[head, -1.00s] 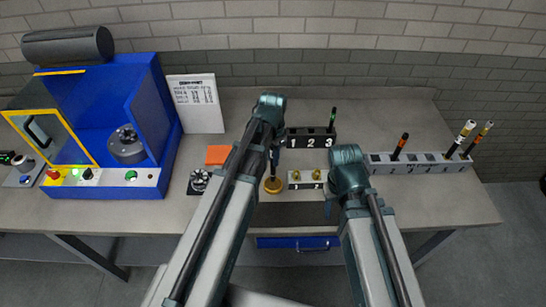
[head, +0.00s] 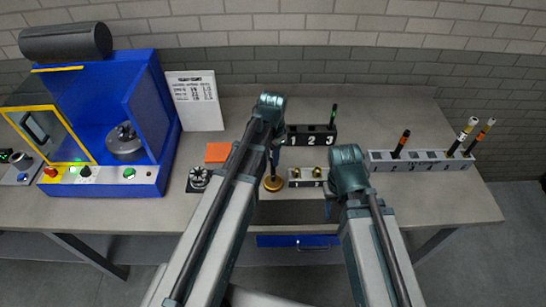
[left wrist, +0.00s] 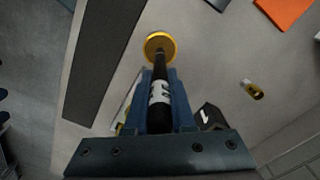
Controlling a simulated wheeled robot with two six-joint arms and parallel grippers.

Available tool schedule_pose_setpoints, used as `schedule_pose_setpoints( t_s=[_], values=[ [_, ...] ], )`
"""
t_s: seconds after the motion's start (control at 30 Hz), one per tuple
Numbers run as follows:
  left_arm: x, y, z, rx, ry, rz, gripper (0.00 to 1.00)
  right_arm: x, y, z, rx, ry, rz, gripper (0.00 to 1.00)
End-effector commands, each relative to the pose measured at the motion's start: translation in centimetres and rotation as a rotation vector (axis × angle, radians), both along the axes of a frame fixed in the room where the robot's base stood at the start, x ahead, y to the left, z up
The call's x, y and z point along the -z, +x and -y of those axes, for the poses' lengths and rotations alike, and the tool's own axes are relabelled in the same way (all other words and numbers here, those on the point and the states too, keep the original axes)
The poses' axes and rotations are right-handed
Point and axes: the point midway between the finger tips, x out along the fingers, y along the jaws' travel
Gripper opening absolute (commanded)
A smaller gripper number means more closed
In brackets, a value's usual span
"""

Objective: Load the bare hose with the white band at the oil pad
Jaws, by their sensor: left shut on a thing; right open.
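My left gripper (left wrist: 160,105) is shut on a black hose (left wrist: 160,66) with a white band (left wrist: 160,93) that carries dark marks. In the left wrist view, the hose's far end is at the round gold oil pad (left wrist: 160,45); I cannot tell whether they touch. In the head view, the oil pad (head: 273,184) lies on the bench just below my left gripper (head: 274,168), and the hose is mostly hidden by my arm. My right gripper (head: 330,208) is open, partly hidden by its wrist, near the bench's front edge.
A black numbered rack (head: 310,138) holds a green-banded hose. A small block (head: 308,183) holds brass fittings. A grey rack (head: 420,167) at right holds several banded hoses. An orange pad (head: 218,152), a dark round part (head: 199,179) and a blue machine (head: 145,175) stand left.

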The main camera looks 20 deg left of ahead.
Motion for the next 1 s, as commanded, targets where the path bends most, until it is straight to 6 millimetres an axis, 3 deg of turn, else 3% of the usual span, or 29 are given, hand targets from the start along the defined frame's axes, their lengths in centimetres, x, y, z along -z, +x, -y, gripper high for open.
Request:
schedule_pose_setpoints(
  t_s=[1.0],
  values=[
    [0.96, 0.00, 0.00, 0.000, 0.000, 0.000, 0.00, 0.97, 0.00, 0.00, 0.000, 0.000, 0.000, 0.50]
  ],
)
